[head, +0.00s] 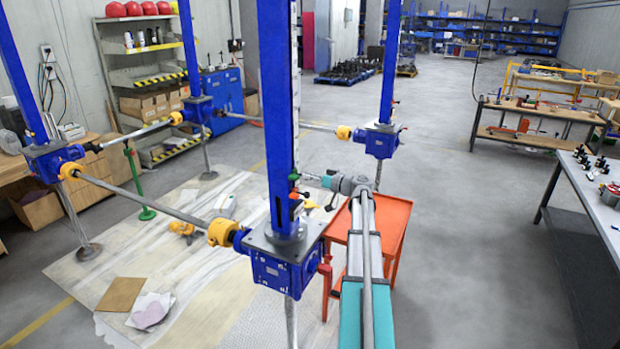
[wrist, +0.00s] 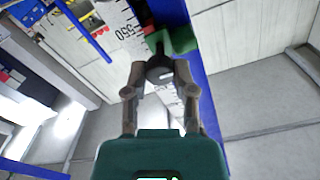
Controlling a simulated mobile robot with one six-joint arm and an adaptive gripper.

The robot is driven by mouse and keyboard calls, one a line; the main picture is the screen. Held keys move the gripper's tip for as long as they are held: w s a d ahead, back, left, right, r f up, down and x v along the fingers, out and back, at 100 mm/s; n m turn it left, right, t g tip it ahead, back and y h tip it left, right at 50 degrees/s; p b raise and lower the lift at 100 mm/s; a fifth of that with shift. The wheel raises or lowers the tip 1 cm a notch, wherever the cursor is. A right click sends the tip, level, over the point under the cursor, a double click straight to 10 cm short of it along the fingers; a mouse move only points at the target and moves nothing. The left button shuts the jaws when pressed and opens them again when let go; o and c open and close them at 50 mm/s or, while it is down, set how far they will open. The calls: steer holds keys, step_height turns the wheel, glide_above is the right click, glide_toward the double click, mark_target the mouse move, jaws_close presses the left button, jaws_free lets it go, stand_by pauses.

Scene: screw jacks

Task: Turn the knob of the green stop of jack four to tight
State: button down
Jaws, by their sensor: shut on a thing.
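The nearest blue jack column (head: 278,100) stands upright on its blue gearbox (head: 285,268). A small green stop (head: 294,177) sits on this column; it also shows in the wrist view (wrist: 183,41) beside the white scale (wrist: 122,27) marked 550. A dark round knob (wrist: 160,73) with a white line on its face sits in front of the green stop. My gripper (wrist: 160,82) is shut on this knob, one finger on each side. In the head view my gripper (head: 307,182) reaches the column from the right. No jack number is legible.
Other blue jacks stand at the left (head: 55,160), the back left and the back right (head: 380,140), joined by grey shafts (head: 150,204). An orange cart (head: 392,225) stands just behind my arm. A workbench (head: 590,200) is at the right. The floor between is clear.

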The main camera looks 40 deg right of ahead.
steer(key=shift+a+f+m, duration=0.1)
steer(key=shift+m, duration=8.75)
steer(key=shift+f+m, duration=0.1)
steer(key=shift+m, duration=8.75)
steer(key=shift+c, duration=2.1)
jaws_free()
